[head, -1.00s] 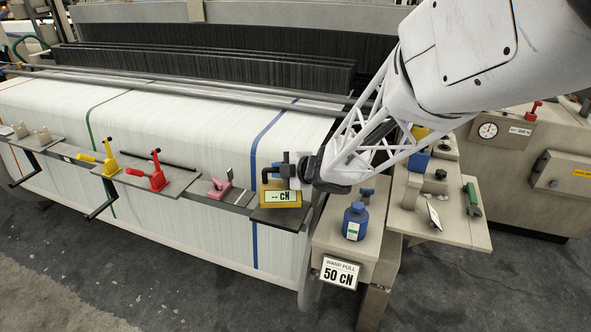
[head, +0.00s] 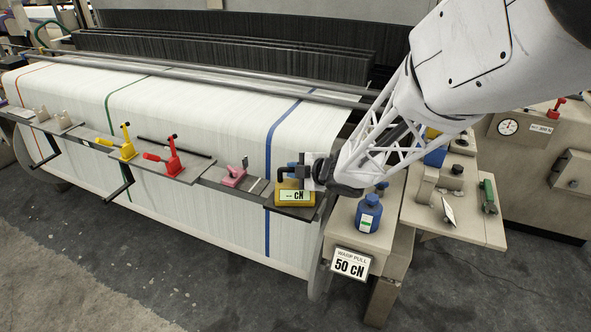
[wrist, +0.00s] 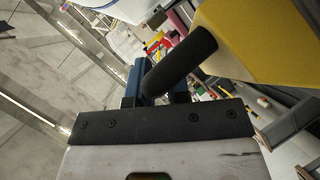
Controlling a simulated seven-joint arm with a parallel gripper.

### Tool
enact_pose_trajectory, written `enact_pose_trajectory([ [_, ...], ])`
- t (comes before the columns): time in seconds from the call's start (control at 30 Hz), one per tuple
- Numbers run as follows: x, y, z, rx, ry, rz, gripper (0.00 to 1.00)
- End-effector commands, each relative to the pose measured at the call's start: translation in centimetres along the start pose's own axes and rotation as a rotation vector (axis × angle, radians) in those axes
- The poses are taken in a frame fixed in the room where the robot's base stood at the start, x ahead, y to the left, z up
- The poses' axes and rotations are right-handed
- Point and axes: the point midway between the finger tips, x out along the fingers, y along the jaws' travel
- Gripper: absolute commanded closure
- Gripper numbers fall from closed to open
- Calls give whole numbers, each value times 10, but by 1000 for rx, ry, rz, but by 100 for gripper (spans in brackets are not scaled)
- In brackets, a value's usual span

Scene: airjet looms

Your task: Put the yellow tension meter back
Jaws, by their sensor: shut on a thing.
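The yellow tension meter (head: 296,198) is at the right end of the dark shelf along the loom's front, its display reading "-- CN". It appears to sit on the shelf plate (head: 289,214); whether its base fully touches cannot be told. My gripper (head: 305,173) is shut on the meter's black handle, just above and behind the display. In the wrist view the meter's yellow body (wrist: 262,42) fills the upper right, and its black handle (wrist: 182,64) runs down to the blue fingers (wrist: 150,84).
Left along the shelf are a pink tool (head: 234,176), a red tool (head: 172,160) and a yellow tool (head: 124,146). A blue bottle (head: 368,214) stands right of the meter, above a "WARP PULL 50 CN" sign (head: 350,264). The white warp sheet (head: 210,120) lies behind the shelf.

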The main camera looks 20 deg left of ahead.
Motion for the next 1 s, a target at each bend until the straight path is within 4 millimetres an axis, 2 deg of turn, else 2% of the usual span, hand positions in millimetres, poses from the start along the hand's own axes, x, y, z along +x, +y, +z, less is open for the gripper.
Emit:
enact_pose_trajectory([
  [0.1, 1, -1, 1, 0, 0, 0, 100],
  [0.13, 1, -2, 1, 0, 0, 0, 82],
  [0.3, 1, -2, 1, 0, 0, 0, 58],
  [0.67, 0, 1, 0, 0, 0, 0, 58],
  [0.87, -13, 1, 0, 0, -1, 1, 58],
  [1.0, -28, 1, 0, 0, -2, 1, 58],
])
